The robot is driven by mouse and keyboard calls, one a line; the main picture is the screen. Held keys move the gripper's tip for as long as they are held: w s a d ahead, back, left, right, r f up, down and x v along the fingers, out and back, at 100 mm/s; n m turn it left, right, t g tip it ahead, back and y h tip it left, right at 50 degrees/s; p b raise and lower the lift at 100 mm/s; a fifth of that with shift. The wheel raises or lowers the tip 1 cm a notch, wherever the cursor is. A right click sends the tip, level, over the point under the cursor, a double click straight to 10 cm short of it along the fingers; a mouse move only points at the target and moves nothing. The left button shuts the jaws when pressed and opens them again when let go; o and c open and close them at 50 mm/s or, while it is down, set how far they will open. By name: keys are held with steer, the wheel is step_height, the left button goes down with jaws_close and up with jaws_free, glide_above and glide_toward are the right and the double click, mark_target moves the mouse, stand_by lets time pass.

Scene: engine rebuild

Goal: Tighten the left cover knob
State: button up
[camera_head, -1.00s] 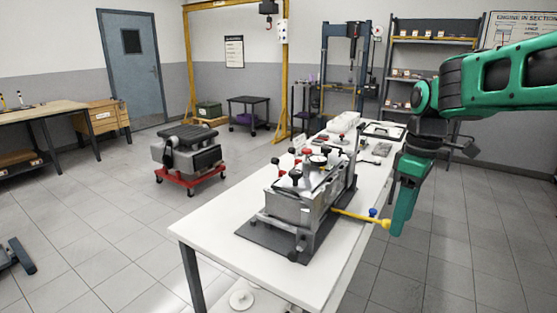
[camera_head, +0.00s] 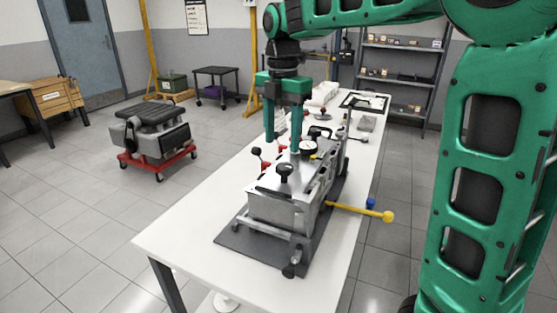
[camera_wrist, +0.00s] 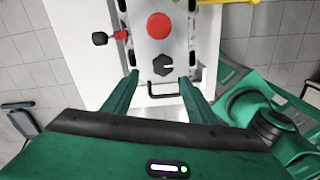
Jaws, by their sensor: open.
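The engine block (camera_head: 285,210) stands on a dark mat on the white table, its metal cover on top. A black lobed knob (camera_wrist: 163,66) shows on the cover in the wrist view, just beyond and between my fingertips. A round red knob (camera_wrist: 158,26) lies farther along the cover. In the head view a black knob (camera_head: 284,172) stands up near the cover's front end. I cannot tell which one is the left cover knob. My gripper (camera_head: 282,147) is open, pointing down above the cover, its fingers empty; it also shows in the wrist view (camera_wrist: 158,80).
A yellow lever (camera_head: 360,211) sticks out from the engine's right side, near a blue knob (camera_head: 371,203). A black-tipped red clamp (camera_head: 257,155) stands at the cover's left side. The table's front left (camera_head: 185,237) is clear.

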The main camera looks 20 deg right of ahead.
mark_target(284, 166)
steer(key=f, duration=0.7)
steer(key=shift+s+d, duration=0.1)
steer(key=shift+d, duration=0.2)
